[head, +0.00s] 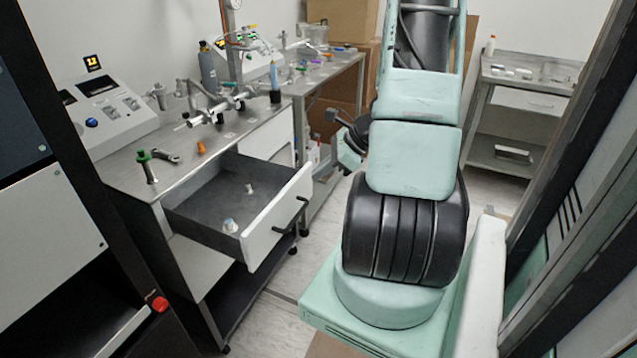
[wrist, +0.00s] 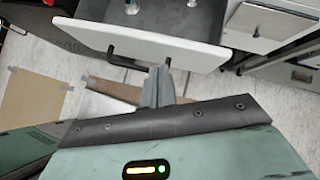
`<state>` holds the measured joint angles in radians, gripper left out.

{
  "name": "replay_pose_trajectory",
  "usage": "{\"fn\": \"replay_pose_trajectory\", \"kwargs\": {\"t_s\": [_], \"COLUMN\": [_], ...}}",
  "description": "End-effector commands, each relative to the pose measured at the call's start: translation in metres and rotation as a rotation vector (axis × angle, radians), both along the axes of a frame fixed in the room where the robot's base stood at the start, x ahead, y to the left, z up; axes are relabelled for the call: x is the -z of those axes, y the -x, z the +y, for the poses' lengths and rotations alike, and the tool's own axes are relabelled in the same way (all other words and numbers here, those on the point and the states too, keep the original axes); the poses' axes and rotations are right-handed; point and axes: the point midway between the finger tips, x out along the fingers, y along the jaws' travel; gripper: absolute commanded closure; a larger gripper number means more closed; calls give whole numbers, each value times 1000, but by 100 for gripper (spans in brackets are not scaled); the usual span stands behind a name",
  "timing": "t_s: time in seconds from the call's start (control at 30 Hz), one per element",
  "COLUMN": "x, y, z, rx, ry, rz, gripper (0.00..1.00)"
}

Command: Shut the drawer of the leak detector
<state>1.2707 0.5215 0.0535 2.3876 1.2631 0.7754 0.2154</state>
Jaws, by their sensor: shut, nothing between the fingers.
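The drawer (head: 277,220) stands pulled well out of a metal-topped cart (head: 130,175), with its white front and black bar handle facing right. Two small fittings lie in its dark tray. A grey instrument with a lit display (head: 104,108) stands on the cart top. In the wrist view the drawer's white front (wrist: 190,52) runs across the top, with its handle just ahead of my fingers. My gripper (wrist: 160,72) is shut and empty, pointing at the drawer front near the handle. I cannot tell whether it touches. In the head view my arm hides much of the gripper.
A second bench (head: 320,75) with small parts stands behind the cart. Another table (head: 525,75) is at the back right. Cardboard boxes (head: 342,20) are stacked at the back. A dark rack with a red button (head: 160,304) is close at left. Floor shows between cart and my base.

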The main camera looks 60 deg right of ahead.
Motion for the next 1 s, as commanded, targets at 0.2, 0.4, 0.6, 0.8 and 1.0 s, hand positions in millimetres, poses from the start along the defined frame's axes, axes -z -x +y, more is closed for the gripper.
{"fn": "replay_pose_trajectory", "kwargs": {"t_s": [0.2,0.4,0.6,0.8,1.0], "x": [18,26,48,78,90], "y": [57,65,43,13,-17], "z": [-59,-69,-66,-63,-61], "rx": [354,422,416,414,414], "ry": [-78,-92,-95,-96,-90], "rz": [-4,-6,-6,-5,-7], "gripper": [100,100,100,100,100]}}
